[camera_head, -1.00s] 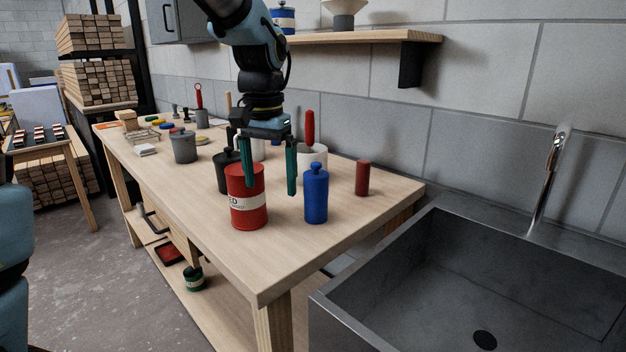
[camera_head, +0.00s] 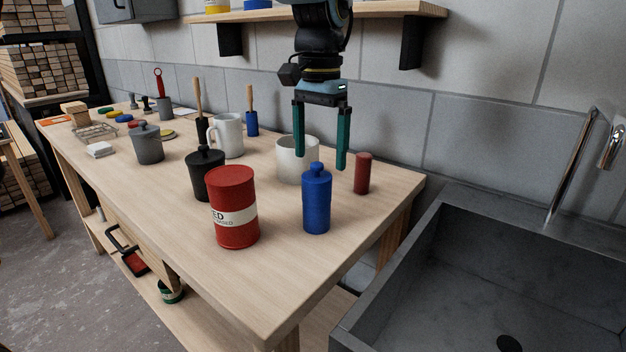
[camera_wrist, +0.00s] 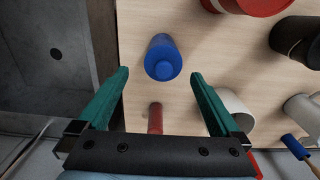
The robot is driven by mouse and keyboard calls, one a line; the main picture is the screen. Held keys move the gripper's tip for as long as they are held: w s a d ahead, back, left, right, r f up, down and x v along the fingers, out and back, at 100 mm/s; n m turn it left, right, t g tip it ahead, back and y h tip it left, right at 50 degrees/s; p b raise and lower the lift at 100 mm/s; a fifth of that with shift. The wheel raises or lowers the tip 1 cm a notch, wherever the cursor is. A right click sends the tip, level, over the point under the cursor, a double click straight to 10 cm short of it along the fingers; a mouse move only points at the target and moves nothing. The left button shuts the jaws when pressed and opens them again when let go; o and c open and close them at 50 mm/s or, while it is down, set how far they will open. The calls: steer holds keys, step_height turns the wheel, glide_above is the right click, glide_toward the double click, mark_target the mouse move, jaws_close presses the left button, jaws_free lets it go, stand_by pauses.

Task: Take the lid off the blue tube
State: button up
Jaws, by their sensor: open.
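The blue tube (camera_head: 316,208) stands upright near the front right part of the workbench. In the head view the fingers hang above and behind the tube. In the wrist view my gripper (camera_wrist: 161,82) touches nothing.
A red drum (camera_head: 234,207) and a black lidded jar (camera_head: 205,175) stand left of the tube. A white pot (camera_head: 291,160) is behind it, and a dark red cylinder (camera_head: 362,174) behind to the right. A sink (camera_head: 480,270) lies beyond the bench's right edge.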

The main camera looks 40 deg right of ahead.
mark_target(317, 171)
steer(key=f, duration=0.3)
steer(key=f+p, duration=0.1)
steer(key=f, duration=0.3)
steer(key=shift+w+a+f+p, duration=0.15)
steer(key=shift+w+f+p, duration=0.05)
steer(key=shift+f+p, duration=0.1)
